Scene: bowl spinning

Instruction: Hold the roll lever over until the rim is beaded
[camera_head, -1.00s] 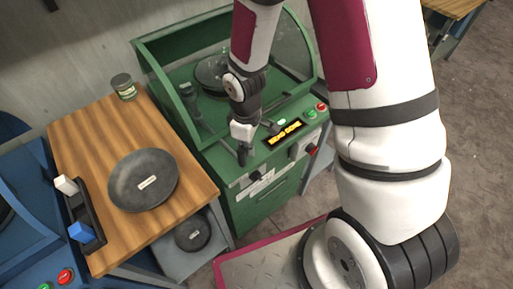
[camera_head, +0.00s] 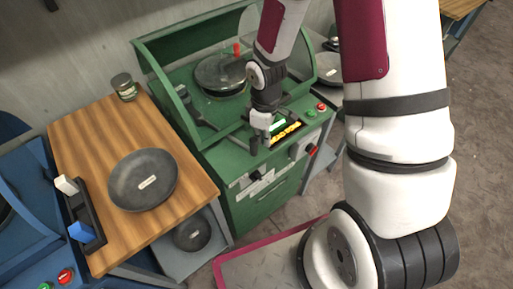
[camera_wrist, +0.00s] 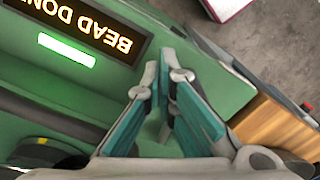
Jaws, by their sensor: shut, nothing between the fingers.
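The green machine (camera_head: 225,160) stands right of the wooden table. Its lit display (camera_head: 286,133) reads "BEAD DONE", and the wrist view shows the same display (camera_wrist: 85,25) upside down beside a lit green lamp (camera_wrist: 66,50). A dark round bowl or disc (camera_head: 221,75) sits in the machine's bay, with a small red part above it. My gripper (camera_head: 260,146) is shut and empty over the front panel, left of the display; its fingers (camera_wrist: 165,85) hold nothing in the wrist view. A dark lever-like part (camera_head: 190,103) stands at the bay's left; I cannot tell which control is the roll lever.
The wooden table (camera_head: 88,142) holds a dark labelled bowl (camera_head: 143,181), a jar (camera_head: 124,87) and a black rack with white and blue blocks (camera_head: 87,212). Green and red buttons (camera_head: 315,110) and a red knob (camera_head: 312,150) sit at the machine's right. Grey floor is clear at right.

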